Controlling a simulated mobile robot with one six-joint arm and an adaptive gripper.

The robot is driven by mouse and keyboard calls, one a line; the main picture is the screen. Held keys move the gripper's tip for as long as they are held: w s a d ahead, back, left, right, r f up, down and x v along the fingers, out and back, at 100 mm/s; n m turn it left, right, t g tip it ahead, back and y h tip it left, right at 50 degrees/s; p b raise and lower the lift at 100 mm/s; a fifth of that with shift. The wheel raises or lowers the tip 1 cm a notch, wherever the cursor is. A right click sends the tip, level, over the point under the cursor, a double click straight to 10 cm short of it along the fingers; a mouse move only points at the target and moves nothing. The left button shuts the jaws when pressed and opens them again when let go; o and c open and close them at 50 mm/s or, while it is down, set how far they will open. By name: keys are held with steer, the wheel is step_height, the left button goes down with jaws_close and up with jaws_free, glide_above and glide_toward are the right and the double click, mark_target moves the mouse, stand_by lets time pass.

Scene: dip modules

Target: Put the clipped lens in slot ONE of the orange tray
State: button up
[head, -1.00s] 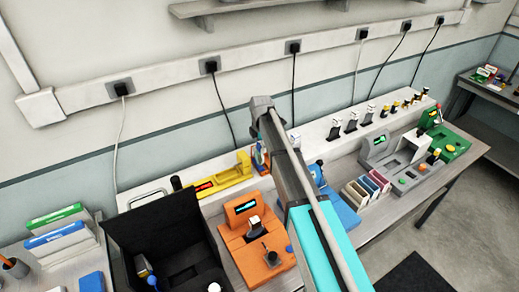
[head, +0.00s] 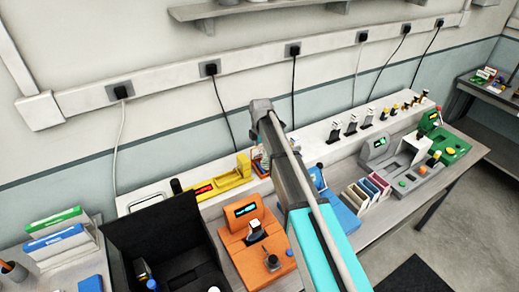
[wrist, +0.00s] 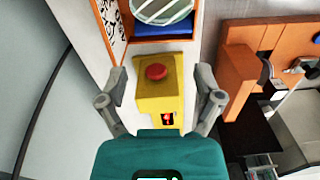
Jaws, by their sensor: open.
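In the wrist view a round glass lens (wrist: 163,9) shows at the top edge, cut off by the frame. It is over an orange tray-like part (wrist: 166,46) with a blue inside (wrist: 166,30). I cannot tell whether the lens rests in it, and I see no clip or slot number. My gripper (wrist: 160,77) is open and empty, its fingers on either side of a yellow box (wrist: 158,92) with a red button. The lens lies beyond the fingertips. In the head view my arm hides the gripper.
In the head view an orange station (head: 258,250) stands left of my arm, with a black open case (head: 150,225) beside it. A yellow device (head: 215,187) is behind. Coloured upright cases (head: 367,190) and a grey station (head: 380,152) stand right.

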step_height(320, 180, up, 12)
steer(key=p, duration=1.1)
steer(key=shift+p, duration=0.3)
stand_by(0.7)
steer(key=s+d+f+m+b, duration=0.6)
steer(key=s+d+m, duration=0.1)
steer(key=s, duration=0.1)
steer(key=s+d+f+m+b, duration=0.6)
steer(key=s+d+m, duration=0.2)
steer(key=s, duration=0.1)
steer(key=s+d+f+m+b, duration=0.7)
steer(key=s+m, duration=0.1)
steer(key=shift+s+d, duration=0.15)
steer(key=shift+s+d+f+m, duration=0.1)
steer(key=shift+s+d+m, duration=0.1)
steer(key=shift+m, duration=0.3)
